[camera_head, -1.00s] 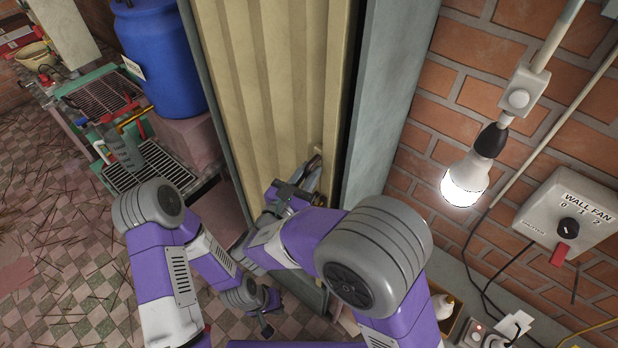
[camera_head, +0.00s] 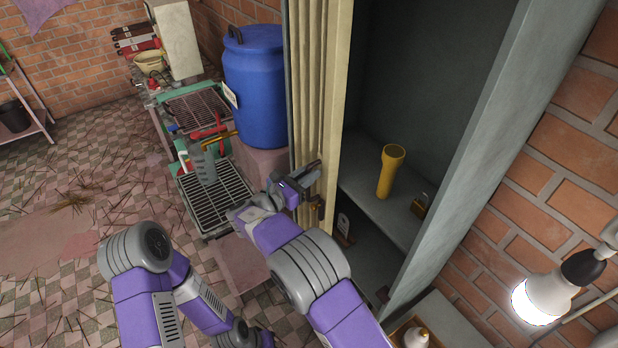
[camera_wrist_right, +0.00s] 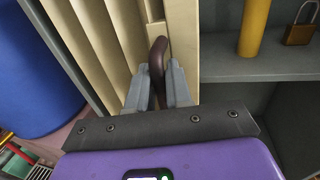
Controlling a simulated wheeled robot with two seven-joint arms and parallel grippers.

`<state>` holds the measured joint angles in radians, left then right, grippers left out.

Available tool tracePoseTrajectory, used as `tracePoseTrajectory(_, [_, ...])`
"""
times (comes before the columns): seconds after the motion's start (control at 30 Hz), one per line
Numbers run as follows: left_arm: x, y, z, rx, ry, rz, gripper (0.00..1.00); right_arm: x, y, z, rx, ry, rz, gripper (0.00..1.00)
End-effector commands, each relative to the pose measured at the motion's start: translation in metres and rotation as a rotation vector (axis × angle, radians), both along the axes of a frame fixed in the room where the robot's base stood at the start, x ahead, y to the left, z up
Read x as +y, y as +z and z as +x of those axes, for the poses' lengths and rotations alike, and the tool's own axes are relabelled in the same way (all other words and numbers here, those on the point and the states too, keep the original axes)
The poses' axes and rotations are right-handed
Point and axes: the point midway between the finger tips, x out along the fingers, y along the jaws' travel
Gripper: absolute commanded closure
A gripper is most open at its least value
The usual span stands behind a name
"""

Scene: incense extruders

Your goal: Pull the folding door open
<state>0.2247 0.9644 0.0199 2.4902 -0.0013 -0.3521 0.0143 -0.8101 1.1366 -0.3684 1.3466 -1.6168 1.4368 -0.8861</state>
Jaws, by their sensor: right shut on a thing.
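The cream folding door (camera_head: 318,90) is bunched in pleats at the left side of the grey cabinet frame (camera_head: 470,150), and the opening to its right is wide. My right gripper (camera_head: 298,180) is at the door's leading edge. In the right wrist view, my right gripper (camera_wrist_right: 162,88) is shut on the dark brown door handle (camera_wrist_right: 158,58), with a finger on each side of it. My left arm shows at the lower left of the head view; its gripper (camera_head: 250,338) is low at the bottom edge, and its fingers are not clear.
Inside the cabinet, a yellow flashlight (camera_head: 388,172) and a padlock (camera_head: 420,205) stand on a shelf. A blue barrel (camera_head: 255,90) stands close left of the door. A lit bulb (camera_head: 540,298) hangs at the right.

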Motion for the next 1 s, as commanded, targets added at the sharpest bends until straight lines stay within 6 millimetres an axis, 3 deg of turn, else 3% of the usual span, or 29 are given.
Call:
tracePoseTrajectory(0.43, [0.0, 0.001, 0.0, 0.001, 0.0, 0.0, 1.0, 0.002, -0.001, 0.001, 0.002, -0.003, -0.001, 1.0])
tracePoseTrajectory(0.47, [0.0, 0.001, 0.0, 0.001, 0.0, 0.0, 1.0, 0.002, -0.001, 0.001, 0.002, -0.004, -0.001, 0.79])
tracePoseTrajectory(0.57, [0.0, 0.001, 0.0, 0.001, 0.0, 0.0, 1.0, 0.001, -0.001, 0.001, 0.001, -0.004, -0.001, 0.65])
tracePoseTrajectory(0.87, [0.0, 0.0, 0.0, 0.001, 0.0, 0.0, 1.0, 0.003, -0.001, 0.0, 0.001, -0.003, -0.001, 0.65])
tracePoseTrajectory(1.0, [0.0, -0.003, 0.0, 0.001, 0.0, 0.0, 1.0, 0.015, -0.001, -0.01, 0.001, -0.001, -0.001, 0.65])
